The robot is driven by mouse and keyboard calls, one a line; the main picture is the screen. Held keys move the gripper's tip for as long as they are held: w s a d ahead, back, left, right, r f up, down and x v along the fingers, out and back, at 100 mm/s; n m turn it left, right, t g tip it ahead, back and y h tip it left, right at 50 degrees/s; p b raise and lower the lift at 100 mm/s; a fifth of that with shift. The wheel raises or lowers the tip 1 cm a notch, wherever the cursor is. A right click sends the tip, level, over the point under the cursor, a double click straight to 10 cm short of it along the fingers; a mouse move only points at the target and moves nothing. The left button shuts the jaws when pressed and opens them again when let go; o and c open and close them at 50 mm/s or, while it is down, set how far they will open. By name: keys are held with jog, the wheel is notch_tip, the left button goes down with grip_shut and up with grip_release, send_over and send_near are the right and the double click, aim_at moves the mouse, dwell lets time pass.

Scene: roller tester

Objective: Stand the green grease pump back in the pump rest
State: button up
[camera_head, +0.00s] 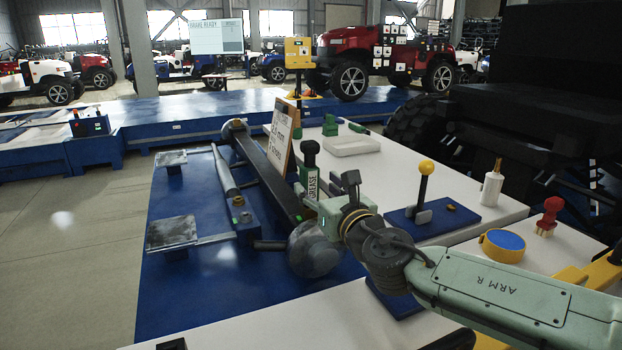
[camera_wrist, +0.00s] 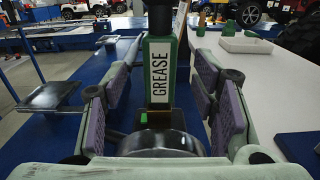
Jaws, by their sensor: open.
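The green grease pump (camera_head: 310,176) stands upright, with a black top and a white label reading GREASE. In the wrist view the pump (camera_wrist: 160,75) is between the two purple-padded fingers of my gripper (camera_wrist: 163,78). The gripper is open, with a visible gap on each side of the pump. In the head view my gripper (camera_head: 328,192) is at the pump and covers part of its lower body. A dark block with a small green mark (camera_wrist: 143,118) shows below the pump in the wrist view. I cannot tell whether it is the pump rest.
A rounded grey metal part (camera_head: 315,250) lies close below my gripper. A wooden board (camera_head: 283,135) stands behind the pump. A yellow-knobbed lever (camera_head: 426,168), a white bottle (camera_head: 492,188) and a white tray (camera_head: 352,146) are to the right. The white table between them has some free room.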

aim_at(313, 176)
jog(key=shift+x, duration=2.6)
jog(key=shift+c, duration=0.4)
grip_shut()
jog(key=c, duration=0.5)
grip_release()
grip_shut()
jog(key=shift+r+p, duration=0.7)
jog(key=shift+p, duration=0.05)
